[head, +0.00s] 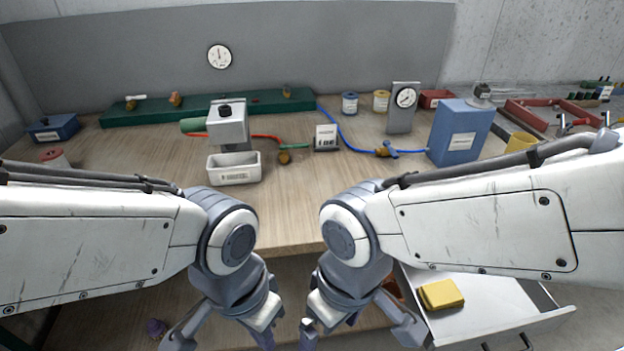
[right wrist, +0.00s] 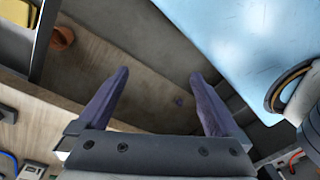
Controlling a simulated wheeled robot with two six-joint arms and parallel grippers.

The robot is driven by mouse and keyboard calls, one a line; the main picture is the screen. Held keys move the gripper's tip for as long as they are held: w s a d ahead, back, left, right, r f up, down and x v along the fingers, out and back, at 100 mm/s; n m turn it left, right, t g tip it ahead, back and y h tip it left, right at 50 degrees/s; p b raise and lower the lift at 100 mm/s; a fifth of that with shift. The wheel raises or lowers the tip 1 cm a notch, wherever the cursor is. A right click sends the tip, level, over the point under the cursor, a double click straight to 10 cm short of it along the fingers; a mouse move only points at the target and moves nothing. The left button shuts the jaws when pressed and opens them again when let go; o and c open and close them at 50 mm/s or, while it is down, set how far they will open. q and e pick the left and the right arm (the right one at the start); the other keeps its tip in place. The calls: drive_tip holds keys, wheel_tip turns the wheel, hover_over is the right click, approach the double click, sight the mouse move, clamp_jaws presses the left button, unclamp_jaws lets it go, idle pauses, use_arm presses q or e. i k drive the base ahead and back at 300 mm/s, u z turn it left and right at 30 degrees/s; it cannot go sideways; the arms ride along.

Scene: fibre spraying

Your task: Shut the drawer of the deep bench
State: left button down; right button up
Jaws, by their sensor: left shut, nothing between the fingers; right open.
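The bench's drawer (head: 505,292) stands pulled open at the lower right of the head view, under my right forearm. A yellow block (head: 441,294) lies in it. Its handle (head: 526,341) is on the front panel, partly cut by the picture's edge. My left gripper (head: 265,335) hangs before the bench front, left of the drawer, shut and empty, its tips low in the picture. My right gripper (head: 325,325) is close beside it, left of the drawer. In the right wrist view its fingers (right wrist: 160,75) are apart with nothing between them. Neither gripper touches the drawer.
The wooden bench top (head: 300,215) carries a white bin (head: 234,170), a blue box (head: 460,132), a dial stand (head: 404,105) and a green rail (head: 215,107). An orange pot (right wrist: 62,38) and a small purple thing (head: 156,328) are lower down below the bench top.

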sight(497, 311)
drive_tip(key=z, duration=0.05)
drive_tip(key=k, duration=0.4)
drive_tip(key=z, duration=0.5)
drive_tip(key=i, duration=0.35)
drive_tip(key=z, duration=0.75)
drive_tip(key=k, duration=0.5)
drive_tip(key=u, duration=1.1)
drive_tip(key=i, duration=0.65)
drive_tip(key=z, duration=1.45)
